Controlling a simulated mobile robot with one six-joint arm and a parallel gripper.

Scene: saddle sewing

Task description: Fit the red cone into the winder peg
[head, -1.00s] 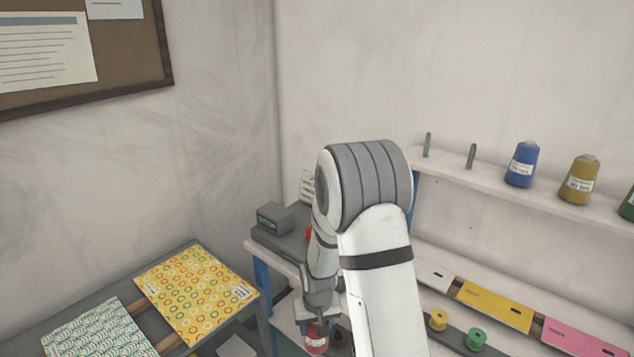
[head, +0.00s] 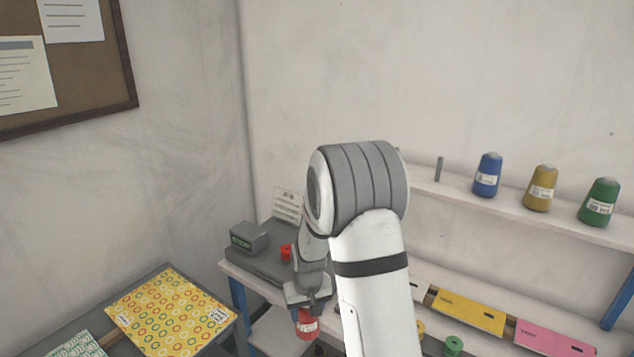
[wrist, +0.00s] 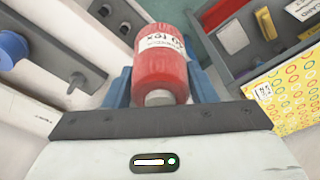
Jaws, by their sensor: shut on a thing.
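The red cone (head: 307,325) with a white label hangs below my gripper (head: 307,300) in the head view. In the wrist view the cone (wrist: 160,65) sits between the two blue fingers of my gripper (wrist: 161,88), which is shut on it. The dark grey machine (head: 262,262), apparently the winder, stands on the bench behind and left of my gripper. It has a box with a green display (head: 248,238) and a small red part (head: 286,252). My arm hides its right side, and I cannot make out its peg.
Blue (head: 487,175), mustard (head: 540,188) and green (head: 600,202) cones stand on the wall shelf, beside a bare peg (head: 438,169). A dark rack (wrist: 60,65) with a blue spool (wrist: 10,48) shows in the wrist view. Patterned fabric (head: 170,312) lies at left.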

